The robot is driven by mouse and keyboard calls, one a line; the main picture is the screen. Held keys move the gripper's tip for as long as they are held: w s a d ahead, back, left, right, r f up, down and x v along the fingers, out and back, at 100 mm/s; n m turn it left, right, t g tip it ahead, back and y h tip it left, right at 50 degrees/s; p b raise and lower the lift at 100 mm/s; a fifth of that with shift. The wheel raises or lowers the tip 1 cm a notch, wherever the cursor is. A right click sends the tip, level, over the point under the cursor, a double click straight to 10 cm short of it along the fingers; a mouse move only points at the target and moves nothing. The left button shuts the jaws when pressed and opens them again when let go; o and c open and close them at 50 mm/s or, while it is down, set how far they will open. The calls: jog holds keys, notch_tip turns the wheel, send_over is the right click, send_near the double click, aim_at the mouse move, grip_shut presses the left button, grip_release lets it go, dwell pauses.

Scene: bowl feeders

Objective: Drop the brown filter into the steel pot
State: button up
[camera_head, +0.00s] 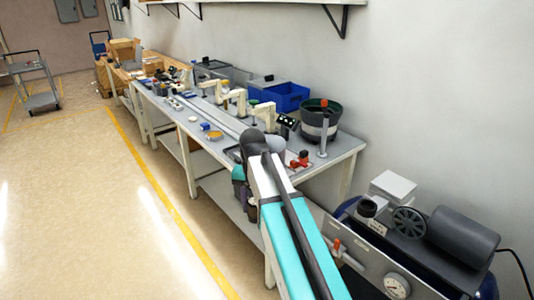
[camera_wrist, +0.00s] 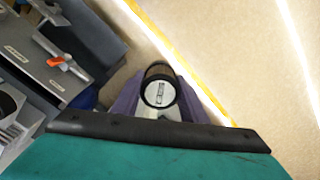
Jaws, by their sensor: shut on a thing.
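My gripper (camera_wrist: 160,104) is shut on a short cylinder in the wrist view, with a finger on each side of it. The cylinder, which looks like the brown filter (camera_wrist: 160,86), has a dark brownish side and a pale grey end with a small label facing the camera. It is held over the floor beside a yellow line. A grey rounded thing (camera_head: 274,146), possibly the steel pot, stands on the table behind my arm, partly hidden. I cannot tell for sure.
A long grey worktable (camera_head: 345,144) runs along the wall with feeders, a dark bowl feeder (camera_head: 312,121) and blue bins (camera_head: 284,97). A compressor (camera_head: 460,240) stands at the right front; its orange-handled valve (camera_wrist: 62,64) shows in the wrist view.

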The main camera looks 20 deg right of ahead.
jog(key=shift+w, duration=0.5)
